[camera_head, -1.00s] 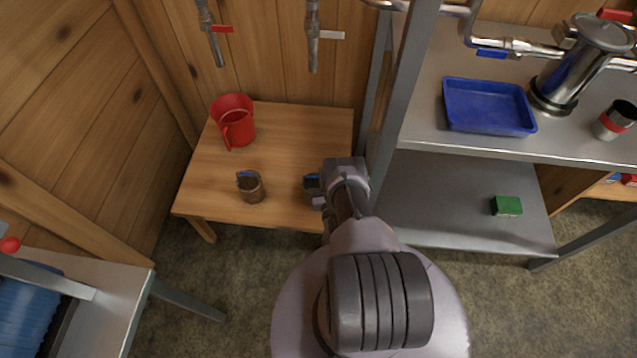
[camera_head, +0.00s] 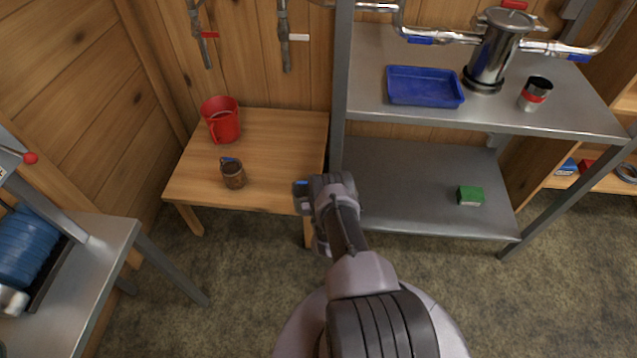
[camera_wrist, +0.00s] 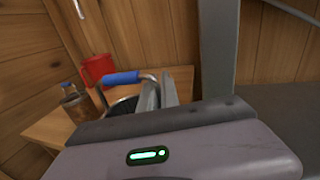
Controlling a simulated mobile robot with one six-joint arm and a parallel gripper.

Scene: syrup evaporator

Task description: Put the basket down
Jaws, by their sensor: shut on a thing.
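The basket shows in the wrist view as a blue-sleeved handle (camera_wrist: 121,77) on a thin metal bail, with a dark round body partly hidden behind my gripper. My gripper (camera_wrist: 156,94) is shut on the basket at the metal part right of the blue sleeve. In the head view my gripper (camera_head: 306,197) is at the front right corner of the wooden table (camera_head: 265,150). Only a small blue and dark part of the basket (camera_head: 301,184) shows there. I cannot tell whether the basket touches anything below.
A red jug (camera_head: 221,122) and a small brown jar (camera_head: 233,175) stand on the table's left half; its right half is bare. A metal rack with a post (camera_head: 341,90) stands close to the right. A green block (camera_head: 470,195) lies on its lower shelf.

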